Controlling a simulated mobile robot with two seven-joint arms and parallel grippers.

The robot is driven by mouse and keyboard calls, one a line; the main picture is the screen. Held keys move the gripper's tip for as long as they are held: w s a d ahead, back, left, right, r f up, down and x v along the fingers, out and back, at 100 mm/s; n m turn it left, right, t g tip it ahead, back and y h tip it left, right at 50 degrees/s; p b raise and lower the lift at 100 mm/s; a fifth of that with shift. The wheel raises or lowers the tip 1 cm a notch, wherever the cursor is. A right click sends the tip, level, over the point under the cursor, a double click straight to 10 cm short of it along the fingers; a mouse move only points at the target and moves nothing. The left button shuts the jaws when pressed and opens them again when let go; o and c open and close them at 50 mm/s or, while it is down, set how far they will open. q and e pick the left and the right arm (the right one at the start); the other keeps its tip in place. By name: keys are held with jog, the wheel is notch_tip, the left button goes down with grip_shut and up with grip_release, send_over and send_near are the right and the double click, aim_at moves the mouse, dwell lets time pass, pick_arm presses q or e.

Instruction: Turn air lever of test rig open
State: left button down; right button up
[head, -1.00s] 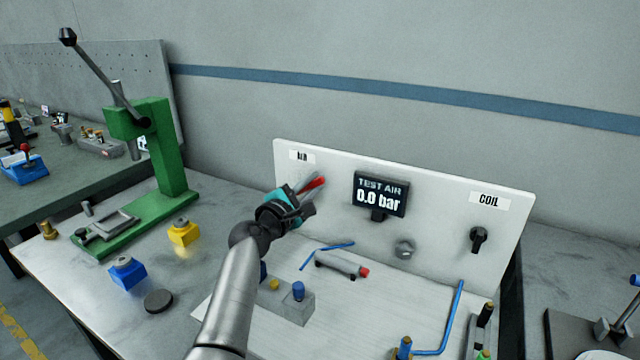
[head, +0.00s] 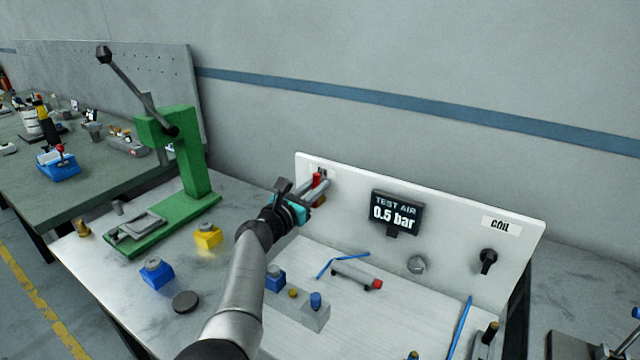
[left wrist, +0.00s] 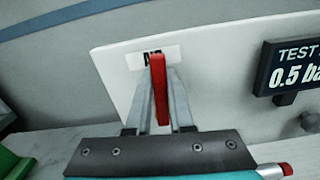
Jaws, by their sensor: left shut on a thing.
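The red air lever (head: 317,181) is on the left of the test rig's white panel (head: 350,181), under the AIR label. In the left wrist view the lever (left wrist: 159,88) stands nearly upright between my two fingers and partly covers the label (left wrist: 140,60). My left gripper (head: 320,189) is shut on the lever. The dark display (head: 397,212) reads TEST AIR 0.5 bar. The lever's pivot is hidden behind my gripper. My right gripper is in neither view.
A black COIL switch (head: 488,259) is on the panel's right. A grey cylinder with a red end (head: 355,275) and a grey block with coloured buttons (head: 298,305) are in front. A green press (head: 180,165) stands left. Yellow (head: 208,234) and blue (head: 156,272) blocks sit on the bench.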

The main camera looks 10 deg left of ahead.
pick_arm(q)
jog(key=shift+w+a+n, duration=0.1)
jog(key=shift+a+n, duration=0.15)
jog(key=shift+n, duration=0.25)
jog(key=c, duration=0.8)
grip_release()
jog(key=shift+a+p, duration=0.1)
jog(key=shift+p, duration=0.25)
jog(key=p+v, duration=0.4)
jog(key=v, duration=1.1)
